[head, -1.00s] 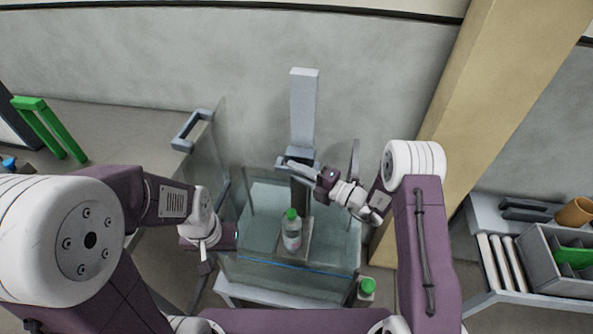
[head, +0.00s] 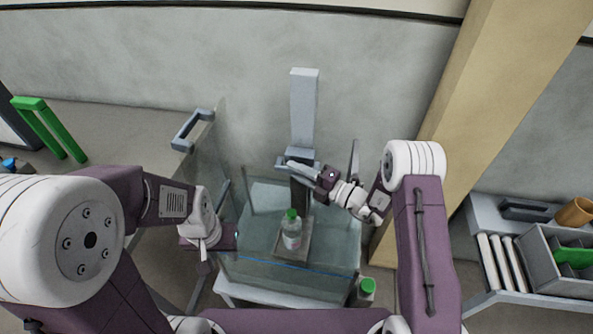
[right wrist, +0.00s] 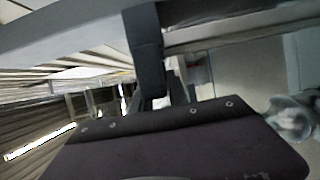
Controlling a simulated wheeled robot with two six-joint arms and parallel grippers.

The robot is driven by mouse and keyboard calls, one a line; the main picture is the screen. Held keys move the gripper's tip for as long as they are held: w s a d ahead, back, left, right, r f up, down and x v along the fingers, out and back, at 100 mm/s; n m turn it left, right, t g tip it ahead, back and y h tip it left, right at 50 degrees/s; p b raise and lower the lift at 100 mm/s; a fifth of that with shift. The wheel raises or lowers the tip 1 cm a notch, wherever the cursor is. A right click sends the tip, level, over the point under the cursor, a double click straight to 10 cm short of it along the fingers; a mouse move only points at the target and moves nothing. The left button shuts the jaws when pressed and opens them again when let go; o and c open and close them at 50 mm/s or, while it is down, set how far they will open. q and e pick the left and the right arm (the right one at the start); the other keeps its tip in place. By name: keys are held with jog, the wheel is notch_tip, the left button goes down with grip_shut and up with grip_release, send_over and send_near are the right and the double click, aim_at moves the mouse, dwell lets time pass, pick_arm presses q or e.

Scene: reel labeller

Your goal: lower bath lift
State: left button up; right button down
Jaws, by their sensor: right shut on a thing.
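The bath lift is a pale grey column (head: 304,105) against the wall, with a grey carriage and crossbar at its lower end. Its platform (head: 302,246) sits inside a clear glass bath (head: 335,255). A clear bottle with a green cap (head: 291,230) stands upright on the platform, at the bath's water. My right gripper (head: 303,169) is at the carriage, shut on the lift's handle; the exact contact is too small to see. The right wrist view shows a grey bar close up, with dark fingers (right wrist: 150,60) against it. My left gripper (head: 206,248) is beside the bath's left wall; its jaws are unclear.
A second green-capped bottle (head: 366,289) stands outside the bath at front right. A grey handle (head: 191,130) tops a glass panel at the left. A green frame (head: 48,128) is on the left bench. A grey bin (head: 550,262) and brown cup (head: 575,212) are at right.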

notch_tip(320, 180, down, 3)
jog(key=shift+f+b, duration=0.15)
jog(key=shift+b, duration=0.75)
jog(key=c, duration=1.3)
grip_release()
jog(key=v, duration=0.9)
